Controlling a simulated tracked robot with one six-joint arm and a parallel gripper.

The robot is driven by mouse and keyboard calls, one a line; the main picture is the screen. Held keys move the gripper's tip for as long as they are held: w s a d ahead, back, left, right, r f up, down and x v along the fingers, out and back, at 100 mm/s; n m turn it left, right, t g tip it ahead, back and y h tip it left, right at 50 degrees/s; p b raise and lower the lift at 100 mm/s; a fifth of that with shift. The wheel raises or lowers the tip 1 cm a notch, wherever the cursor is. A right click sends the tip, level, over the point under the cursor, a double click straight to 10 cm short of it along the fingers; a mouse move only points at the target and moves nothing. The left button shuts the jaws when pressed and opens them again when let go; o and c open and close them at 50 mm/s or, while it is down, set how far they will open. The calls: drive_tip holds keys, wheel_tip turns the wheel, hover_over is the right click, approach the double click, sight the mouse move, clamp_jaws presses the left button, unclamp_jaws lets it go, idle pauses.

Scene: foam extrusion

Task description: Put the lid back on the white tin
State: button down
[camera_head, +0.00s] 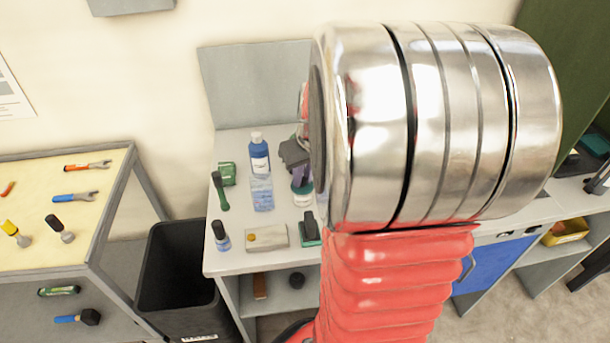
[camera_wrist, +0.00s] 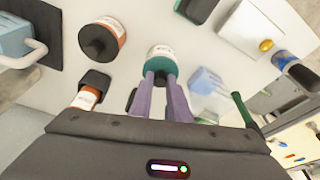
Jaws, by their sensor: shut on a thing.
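The white tin (camera_wrist: 160,50) shows in the wrist view as a small round can with a pale side band, straight ahead of my purple fingers. A teal round top, which I take for the lid (camera_wrist: 161,66), is at its upper end between my fingertips. My gripper (camera_wrist: 160,76) is shut on this lid. In the head view my gripper (camera_head: 301,186) points down at the tin (camera_head: 303,200) on the workbench. The fingers partly hide the lid. I cannot tell whether the lid is seated on the tin or just above it.
On the workbench (camera_head: 250,135) a blue bottle (camera_head: 259,155), a clear blue container (camera_head: 262,193), a green-handled tool (camera_head: 219,190) and a pale block (camera_head: 266,237) stand close by. Orange bottles (camera_wrist: 102,38) are also near. My arm hides the bench's right part. A black bin (camera_head: 175,265) stands left.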

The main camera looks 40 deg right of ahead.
drive_tip(key=c, duration=1.1)
unclamp_jaws()
drive_tip(key=shift+r, duration=3.5)
drive_tip(key=shift+c, duration=0.6)
clamp_jaws()
drive_tip(key=shift+f, duration=2.55)
drive_tip(key=shift+r, duration=0.1)
